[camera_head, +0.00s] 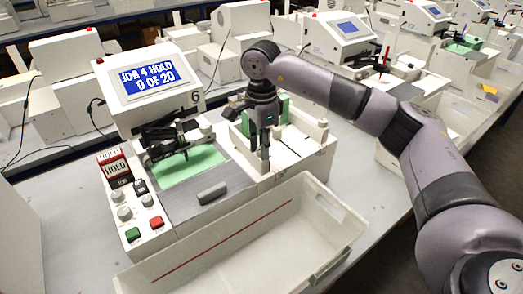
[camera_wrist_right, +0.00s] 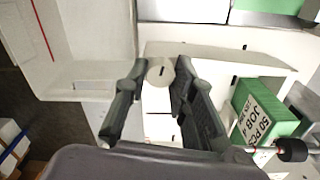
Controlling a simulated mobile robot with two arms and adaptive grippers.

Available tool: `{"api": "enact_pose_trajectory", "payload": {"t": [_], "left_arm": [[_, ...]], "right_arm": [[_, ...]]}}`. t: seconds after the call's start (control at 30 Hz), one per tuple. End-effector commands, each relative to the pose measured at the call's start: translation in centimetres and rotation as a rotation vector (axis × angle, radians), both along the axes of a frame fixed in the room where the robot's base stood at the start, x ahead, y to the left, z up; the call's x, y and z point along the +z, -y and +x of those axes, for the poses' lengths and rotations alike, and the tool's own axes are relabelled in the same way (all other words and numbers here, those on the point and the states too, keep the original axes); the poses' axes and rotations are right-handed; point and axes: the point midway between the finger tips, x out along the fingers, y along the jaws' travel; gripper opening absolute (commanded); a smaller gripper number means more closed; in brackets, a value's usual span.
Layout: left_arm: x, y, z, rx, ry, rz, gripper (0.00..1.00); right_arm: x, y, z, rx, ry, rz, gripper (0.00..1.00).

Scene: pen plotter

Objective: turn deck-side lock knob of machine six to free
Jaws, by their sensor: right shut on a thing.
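Machine six (camera_head: 150,85) has a "6" on its housing, and its screen (camera_head: 150,80) reads "JOB 4 HOLD 0 OF 20". A pale round lock knob (camera_wrist_right: 160,74) with a short dark mark shows between my fingertips in the right wrist view. My right gripper (camera_head: 262,158) points down at the white unit (camera_head: 300,160) beside the machine's deck. In the wrist view my right gripper (camera_wrist_right: 161,72) is shut on the knob from both sides. The gripper hides the knob in the head view. My left gripper is not in view.
A white bin (camera_head: 245,245) with a red line stands in front of the machine. A control panel with knobs and red and green buttons (camera_head: 156,222) is at the left. A green pack (camera_wrist_right: 262,108) labelled "50 PCS JOB 4" stands near the gripper. Similar machines line the table behind.

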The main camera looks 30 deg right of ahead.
Motion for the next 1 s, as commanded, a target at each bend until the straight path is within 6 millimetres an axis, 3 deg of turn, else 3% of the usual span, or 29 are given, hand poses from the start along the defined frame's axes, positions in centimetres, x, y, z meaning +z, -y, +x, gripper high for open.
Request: {"api": "enact_pose_trajectory", "payload": {"t": [0.4,0.97,1.0], "left_arm": [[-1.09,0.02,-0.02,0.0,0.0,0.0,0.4],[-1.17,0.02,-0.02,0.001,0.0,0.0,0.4],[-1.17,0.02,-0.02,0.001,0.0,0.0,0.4]], "right_arm": [[0.1,-0.04,0.08,0.202,0.004,0.002,0.0],[0.19,-0.08,0.1,0.234,0.005,0.002,0.0],[0.19,-0.09,0.1,0.234,0.005,0.002,0.25]]}}
